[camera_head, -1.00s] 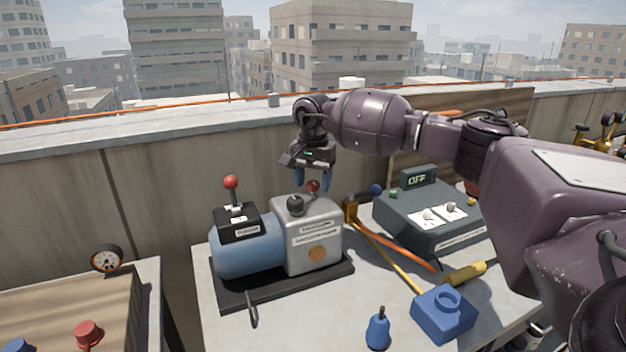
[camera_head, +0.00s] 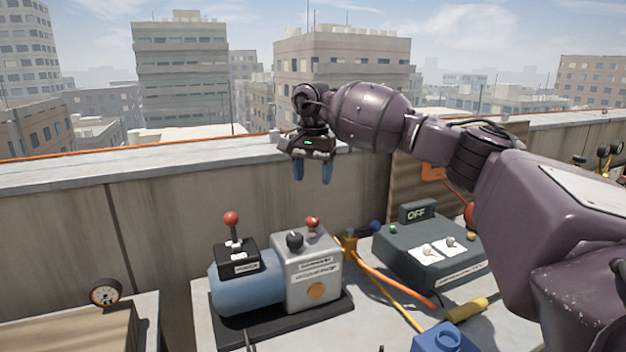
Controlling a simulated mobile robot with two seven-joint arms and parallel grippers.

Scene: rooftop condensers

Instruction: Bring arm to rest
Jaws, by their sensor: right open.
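My right arm (camera_head: 374,116) comes in from the right and reaches across the bench. Its right gripper (camera_head: 312,180) hangs fingers down, with two blue fingertips apart and nothing between them. It is in the air above the vacuum pump (camera_head: 246,284), against the parapet wall behind. The pump has a blue cylinder, a grey block and a black switch box with a red-knobbed lever (camera_head: 232,220). My left gripper is out of the picture.
A dark box with an OFF display (camera_head: 417,212) stands right of the pump. A yellow hose (camera_head: 392,294), an orange hose and a blue block (camera_head: 444,338) lie nearby. A gauge (camera_head: 105,292) stands at left. The concrete parapet (camera_head: 150,225) runs behind.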

